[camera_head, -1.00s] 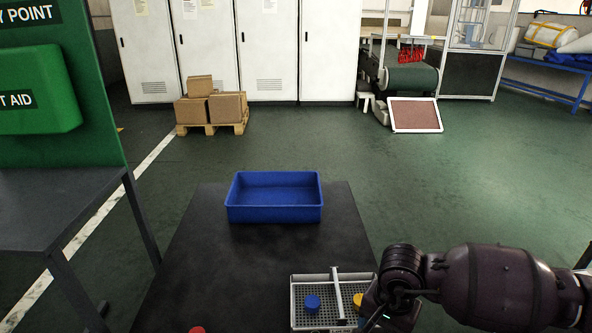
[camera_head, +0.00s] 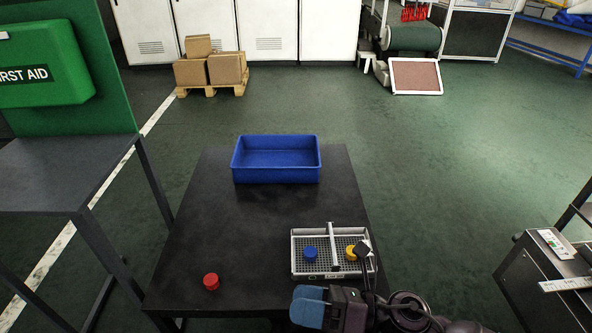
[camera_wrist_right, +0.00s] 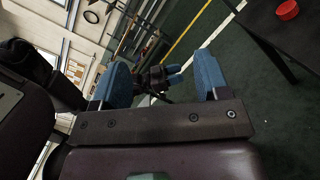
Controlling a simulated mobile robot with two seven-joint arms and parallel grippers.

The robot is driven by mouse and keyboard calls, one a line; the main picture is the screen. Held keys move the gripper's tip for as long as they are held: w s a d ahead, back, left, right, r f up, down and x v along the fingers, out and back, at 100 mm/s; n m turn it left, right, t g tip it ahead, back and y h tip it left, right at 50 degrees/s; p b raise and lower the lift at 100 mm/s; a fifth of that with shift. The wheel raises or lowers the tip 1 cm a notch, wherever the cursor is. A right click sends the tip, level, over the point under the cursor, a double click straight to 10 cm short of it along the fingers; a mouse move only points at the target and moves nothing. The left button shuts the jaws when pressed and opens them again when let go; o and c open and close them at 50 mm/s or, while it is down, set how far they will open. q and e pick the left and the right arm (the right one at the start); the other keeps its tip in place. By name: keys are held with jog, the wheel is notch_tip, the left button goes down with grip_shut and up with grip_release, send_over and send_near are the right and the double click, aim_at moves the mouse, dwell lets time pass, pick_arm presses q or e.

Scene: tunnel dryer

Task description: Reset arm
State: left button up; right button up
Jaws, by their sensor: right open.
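In the head view, my right gripper (camera_head: 308,306) is low in the picture at the near edge of the black table (camera_head: 215,235). Its blue fingers are open and nothing shows between them. In the right wrist view, its two blue fingers (camera_wrist_right: 162,78) stand wide apart. Beyond them is a smaller gripper with blue fingers (camera_wrist_right: 174,74), which looks like my left one; its opening is unclear. The left gripper does not show in the head view.
On the table are a blue bin (camera_head: 276,175), a mesh tray (camera_head: 300,268) with blue (camera_head: 310,254) and yellow (camera_head: 350,253) pieces either side of its divider, and a red piece (camera_head: 211,282). A grey table (camera_head: 60,170) is at left, a dark cart (camera_head: 530,285) at right.

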jog(key=d+f+m+t+h+p, duration=0.25)
jog(key=d+m+t+h, duration=1)
jog(key=m, duration=1.45)
jog(key=s+d+f+m+g+h+p, duration=0.3)
jog(key=s+d+f+m+h, duration=0.3)
jog(key=s+d+f+m, duration=0.4)
jog(key=s+d+m+g, duration=0.1)
jog(key=s+d+m, duration=0.2)
jog(key=s+m, duration=0.1)
jog(key=shift+s+m, duration=0.15)
jog(key=shift+m, duration=0.55)
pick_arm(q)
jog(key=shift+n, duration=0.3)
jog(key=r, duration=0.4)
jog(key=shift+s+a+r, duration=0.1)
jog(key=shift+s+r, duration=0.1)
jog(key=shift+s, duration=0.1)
pick_arm(e)
jog(key=shift+d+f, duration=0.15)
